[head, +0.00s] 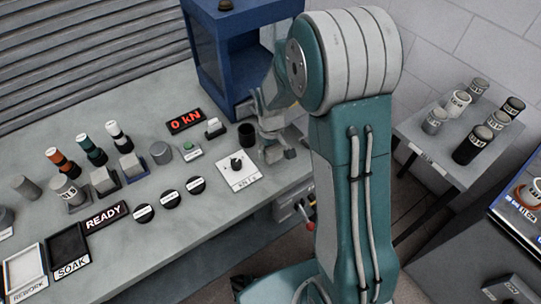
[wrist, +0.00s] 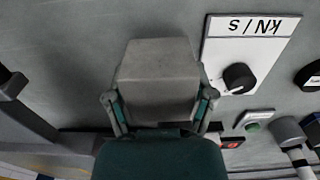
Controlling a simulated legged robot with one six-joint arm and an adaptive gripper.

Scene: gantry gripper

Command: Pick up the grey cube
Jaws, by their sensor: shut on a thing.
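The grey cube (wrist: 158,72) sits between the two fingers of my gripper (wrist: 160,98) in the wrist view, with a finger against each side. Its lower part in that view is hidden by the gripper body. In the head view my gripper (head: 270,127) points down at the right part of the bench, beside the dial panel. The cube (head: 274,154) shows there only in small part under the fingers. I cannot tell whether it touches the bench top.
The white dial panel (head: 238,171) and a black cup (head: 246,134) are close to my gripper. A blue press frame (head: 215,60) stands behind. Coloured cylinders on blocks and black buttons fill the bench's left. A side table (head: 430,140) at right holds several cylinders.

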